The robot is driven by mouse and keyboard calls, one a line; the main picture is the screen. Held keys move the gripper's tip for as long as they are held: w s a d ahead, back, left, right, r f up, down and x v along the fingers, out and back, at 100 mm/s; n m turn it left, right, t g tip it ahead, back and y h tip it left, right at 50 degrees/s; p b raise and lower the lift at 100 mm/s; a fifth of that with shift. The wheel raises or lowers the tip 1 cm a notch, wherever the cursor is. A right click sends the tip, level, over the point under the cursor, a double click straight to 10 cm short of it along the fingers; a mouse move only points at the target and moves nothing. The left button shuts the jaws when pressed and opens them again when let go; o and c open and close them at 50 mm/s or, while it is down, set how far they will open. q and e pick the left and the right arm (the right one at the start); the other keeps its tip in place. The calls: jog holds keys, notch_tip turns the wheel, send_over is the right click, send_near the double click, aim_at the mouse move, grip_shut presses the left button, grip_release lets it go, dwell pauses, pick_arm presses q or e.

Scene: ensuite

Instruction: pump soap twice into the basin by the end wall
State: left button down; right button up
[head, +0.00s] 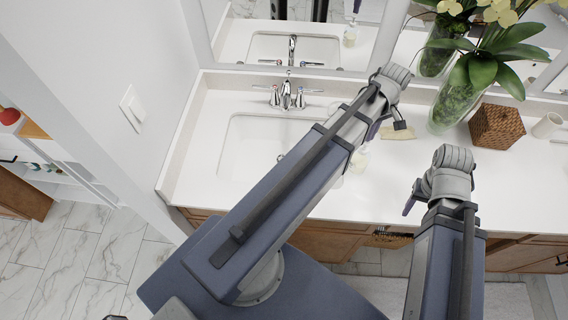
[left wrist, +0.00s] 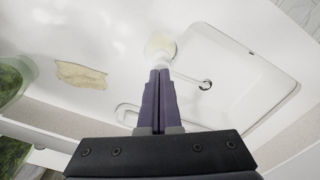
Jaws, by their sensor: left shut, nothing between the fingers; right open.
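The soap dispenser (head: 360,159) stands on the white counter just right of the basin (head: 236,150), mostly hidden by my left arm in the head view. In the left wrist view the pale dispenser (left wrist: 160,43) shows just beyond the fingertips of my left gripper (left wrist: 160,72). Those purple fingers are shut with nothing between them, pointing down over it; whether they touch the pump top I cannot tell. The basin with its dark drain also shows in the left wrist view (left wrist: 235,80). My right gripper (head: 410,204) is open and partly hidden, low at the counter's front edge.
A chrome faucet (head: 287,94) stands behind the basin. A tan sponge-like slab (head: 398,132), a glass vase with flowers (head: 455,105), a woven box (head: 497,127) and a white cup (head: 547,125) lie to the right. The end wall (head: 140,65) bounds the left.

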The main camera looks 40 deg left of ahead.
pick_arm(q)
jog(key=shift+f+b, duration=1.1)
jog(key=shift+f, duration=0.15)
jog(key=shift+r, duration=0.2)
jog(key=shift+r+p, duration=1.35)
jog(key=shift+p, duration=0.2)
notch_tip(320, 180, up, 6)
jog(key=p, duration=0.6)
